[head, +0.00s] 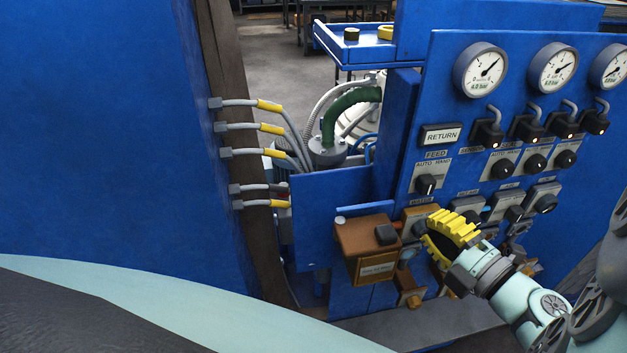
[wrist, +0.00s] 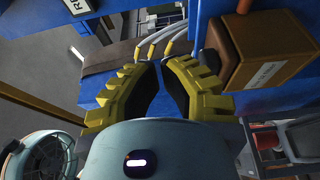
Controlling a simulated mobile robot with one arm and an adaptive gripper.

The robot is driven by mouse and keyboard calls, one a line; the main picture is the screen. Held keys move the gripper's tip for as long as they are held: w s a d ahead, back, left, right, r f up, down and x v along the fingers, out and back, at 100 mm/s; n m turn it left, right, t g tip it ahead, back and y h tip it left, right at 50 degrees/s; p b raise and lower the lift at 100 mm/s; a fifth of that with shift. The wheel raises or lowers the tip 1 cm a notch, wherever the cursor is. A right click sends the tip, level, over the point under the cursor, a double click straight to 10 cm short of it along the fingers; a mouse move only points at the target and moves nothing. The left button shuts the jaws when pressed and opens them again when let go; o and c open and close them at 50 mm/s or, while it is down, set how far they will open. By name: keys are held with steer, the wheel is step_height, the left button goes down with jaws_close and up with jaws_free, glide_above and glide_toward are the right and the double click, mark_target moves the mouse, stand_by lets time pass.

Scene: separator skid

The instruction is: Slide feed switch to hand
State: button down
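The feed switch (head: 425,185) is a black knob on a pale plate marked AUTO and HAND, under the FEED label (head: 436,154) on the blue panel. Its knob looks close to upright; I cannot tell its exact setting. My gripper (head: 430,227), with yellow toothed fingers, is below and slightly right of the switch in the head view, apart from it. In the wrist view my gripper (wrist: 159,65) has its fingertips almost together, with nothing seen between them. The feed switch cannot be made out in the wrist view.
Other switches (head: 535,162) and gauges (head: 481,70) fill the panel to the right. A brown box (head: 357,236) juts out left of my gripper; it also shows in the wrist view (wrist: 268,49). Cables with yellow sleeves (head: 270,128) run beside the blue wall.

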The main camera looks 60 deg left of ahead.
mark_target(430, 186)
steer(key=a+p, duration=0.2)
steer(key=a, duration=0.2)
steer(key=a+p, duration=0.1)
steer(key=a, duration=0.4)
steer(key=shift+w+a+r+p, duration=0.15)
steer(key=shift+w+r+p, duration=0.05)
steer(key=shift+p, duration=0.15)
steer(key=w+p, duration=0.1)
steer(key=w, duration=0.1)
steer(key=shift+w+f, duration=0.1)
steer(key=shift+w, duration=0.2)
steer(key=shift+w+d, duration=0.4)
steer(key=shift+w, duration=0.15)
steer(key=shift+w+f, duration=0.1)
steer(key=shift+w+d+f, duration=0.15)
steer(key=shift+w, duration=0.2)
steer(key=shift+w+d+b, duration=0.3)
steer(key=shift+w, duration=0.35)
steer(key=shift+w+d+b, duration=0.25)
steer(key=shift+w+b, duration=0.05)
steer(key=shift+w, duration=0.3)
